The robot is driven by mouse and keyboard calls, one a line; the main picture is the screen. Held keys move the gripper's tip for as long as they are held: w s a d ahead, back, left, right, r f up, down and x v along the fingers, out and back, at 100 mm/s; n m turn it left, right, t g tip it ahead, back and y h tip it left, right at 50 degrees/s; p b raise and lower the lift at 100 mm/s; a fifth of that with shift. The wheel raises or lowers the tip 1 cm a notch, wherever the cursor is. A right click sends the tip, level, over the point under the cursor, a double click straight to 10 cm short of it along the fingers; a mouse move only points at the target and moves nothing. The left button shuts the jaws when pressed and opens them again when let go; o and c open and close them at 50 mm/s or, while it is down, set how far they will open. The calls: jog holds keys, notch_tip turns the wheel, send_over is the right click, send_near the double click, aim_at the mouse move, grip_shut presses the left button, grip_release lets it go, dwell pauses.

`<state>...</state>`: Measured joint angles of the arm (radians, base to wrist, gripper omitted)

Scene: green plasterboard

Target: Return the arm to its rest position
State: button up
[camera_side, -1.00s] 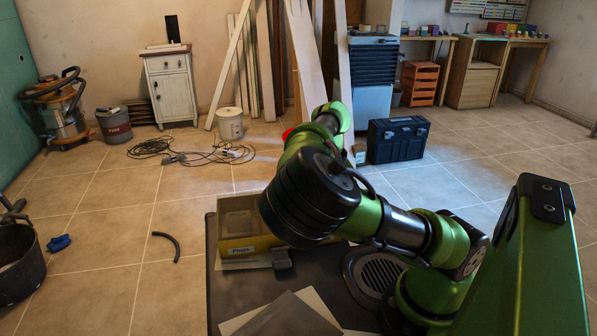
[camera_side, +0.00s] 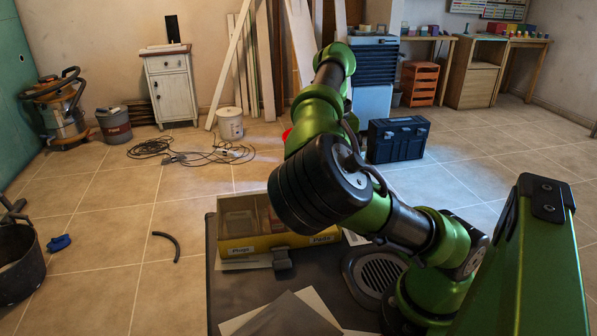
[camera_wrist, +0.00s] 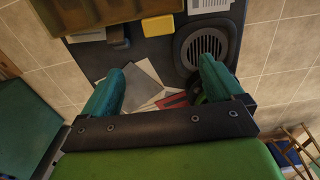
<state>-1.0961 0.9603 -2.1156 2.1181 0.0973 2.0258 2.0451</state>
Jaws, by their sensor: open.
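My green arm rises from the right of the dark work table (camera_side: 235,290) in the side view, its elbow bent and its far links reaching up and away. The gripper itself is hidden behind the arm there. In the wrist view my gripper (camera_wrist: 165,85) shows two teal fingers spread wide apart. It is open, with nothing between the fingers. It hangs above the table, which lies well below the fingertips.
A yellow-fronted divided box (camera_side: 262,243) stands at the table's far side. Sheets of sandpaper (camera_side: 290,315) lie near the front edge. A round slotted disc (camera_side: 378,272) lies near my base. A dark toolbox (camera_side: 397,139) stands on the floor beyond.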

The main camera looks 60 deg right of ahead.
jog(key=s+a+f+n+g+y, duration=0.3)
jog(key=f+n+y, duration=0.5)
jog(key=n, duration=1)
jog(key=a+r+n+t+h, duration=0.3)
jog(key=r+n+t, duration=0.2)
jog(key=n, duration=0.6)
jog(key=w+a+r+n+t+h, duration=0.1)
jog(key=a+r+n+t+h, duration=0.2)
jog(key=n, duration=0.9)
notch_tip(320, 180, up, 3)
jog(key=shift+a+t, duration=0.75)
jog(key=shift+t, duration=0.45)
jog(key=shift+w, duration=0.1)
